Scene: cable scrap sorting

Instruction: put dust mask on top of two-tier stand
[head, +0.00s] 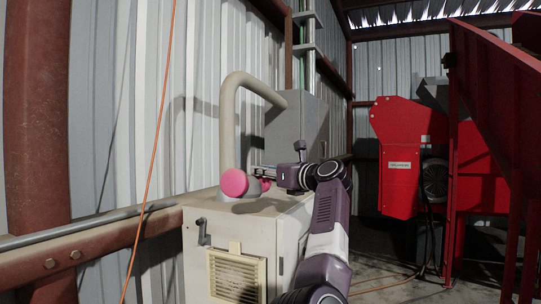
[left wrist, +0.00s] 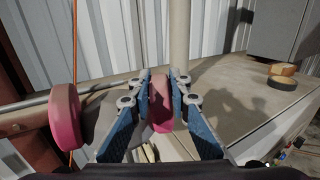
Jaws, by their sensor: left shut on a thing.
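The dust mask shows as two round pink filters with a grey body between them. Its near filter is plain in the head view (head: 234,183); the mask also shows in the left wrist view (left wrist: 66,118). My left gripper (head: 264,172) is shut on the other pink filter, which stands between its blue fingers (left wrist: 160,88) in the left wrist view. The mask is at the top of the beige cabinet; I cannot tell whether it touches it. I cannot make out a two-tier stand in either view. My right gripper is not in view.
The beige cabinet (head: 228,228) stands by the corrugated wall, with a thick bent pipe (head: 228,125) rising from its top and a grey box (head: 300,125) behind. A tan roll (left wrist: 283,69) and a dark roll (left wrist: 282,83) lie on its top. Red machinery (head: 397,150) stands right.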

